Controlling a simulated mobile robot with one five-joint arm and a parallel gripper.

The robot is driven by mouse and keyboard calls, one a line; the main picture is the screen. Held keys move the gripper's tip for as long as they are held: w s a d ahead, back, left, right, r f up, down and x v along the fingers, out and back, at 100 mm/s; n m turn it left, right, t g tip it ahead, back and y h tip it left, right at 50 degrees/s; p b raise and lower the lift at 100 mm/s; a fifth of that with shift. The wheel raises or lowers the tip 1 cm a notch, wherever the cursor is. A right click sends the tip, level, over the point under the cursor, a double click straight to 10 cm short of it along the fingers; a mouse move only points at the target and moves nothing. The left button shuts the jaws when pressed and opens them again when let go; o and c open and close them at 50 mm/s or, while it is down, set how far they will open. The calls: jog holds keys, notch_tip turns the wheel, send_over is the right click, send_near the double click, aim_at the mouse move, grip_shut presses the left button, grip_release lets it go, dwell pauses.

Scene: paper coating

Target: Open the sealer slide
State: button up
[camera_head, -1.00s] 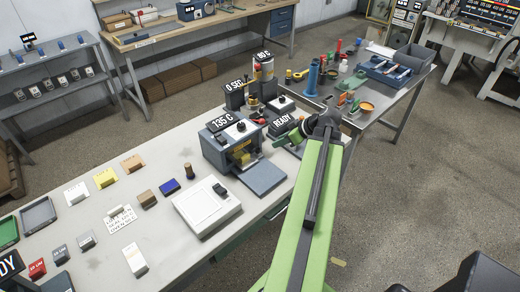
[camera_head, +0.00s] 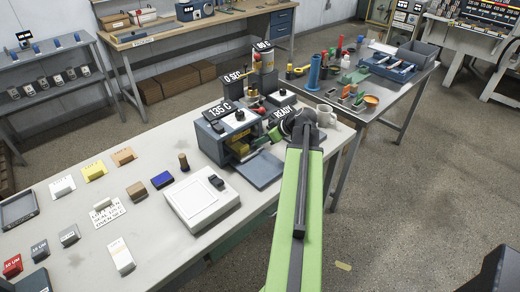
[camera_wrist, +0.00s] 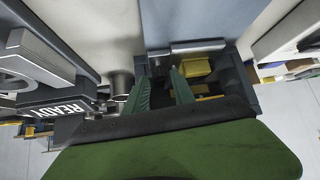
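The sealer is a blue-grey box (camera_head: 212,146) with a "135 C" sign on top, right of the table's middle. Its open front shows yellow parts inside (camera_head: 240,148), and a flat grey plate (camera_head: 258,170) extends in front. In the wrist view a yellow block (camera_wrist: 196,68) and a silver bar (camera_wrist: 198,47) show near the opening. I cannot tell which part is the slide's handle. My gripper (camera_wrist: 160,84) has its two green fingers apart with nothing visibly between them. It is beside the sealer's right side in the head view (camera_head: 273,136), partly hidden by my wrist.
A "READY" sign (camera_head: 282,115) on a device stands close by my gripper, with a white mug (camera_head: 325,115) to the right. A white flat device (camera_head: 201,199) lies left of the plate. Small blocks and cards lie on the table's left part. A second table (camera_head: 405,90) holds tools.

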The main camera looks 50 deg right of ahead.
jog(key=shift+b+x, duration=0.3)
jog(key=shift+x, duration=0.6)
grip_shut()
dwell(0.8)
